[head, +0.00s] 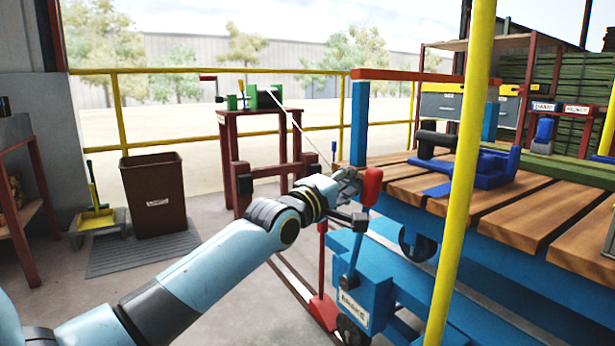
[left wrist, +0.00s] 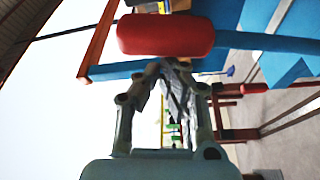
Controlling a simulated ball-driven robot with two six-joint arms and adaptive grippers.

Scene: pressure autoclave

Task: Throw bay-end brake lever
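The brake lever has a red grip (head: 371,187) on a blue arm at the near-left end of the blue cart. The arm runs down to a blue housing (head: 362,290) with a small label. My left gripper (head: 350,182) is just left of the grip at about its height. In the left wrist view, the red grip (left wrist: 165,35) lies across just beyond the fingertips (left wrist: 168,64). The fingers converge and their tips meet, with nothing seen between them. I cannot tell whether they touch the grip. My right gripper is not in view.
A yellow post (head: 462,170) stands in front of the cart's wooden deck (head: 500,205). A blue clamp-like tool (head: 470,165) sits on the deck. A dark red stand (head: 268,150) is behind my gripper. A brown bin (head: 153,195) stands at left. A red floor piece (head: 324,310) lies beside the cart.

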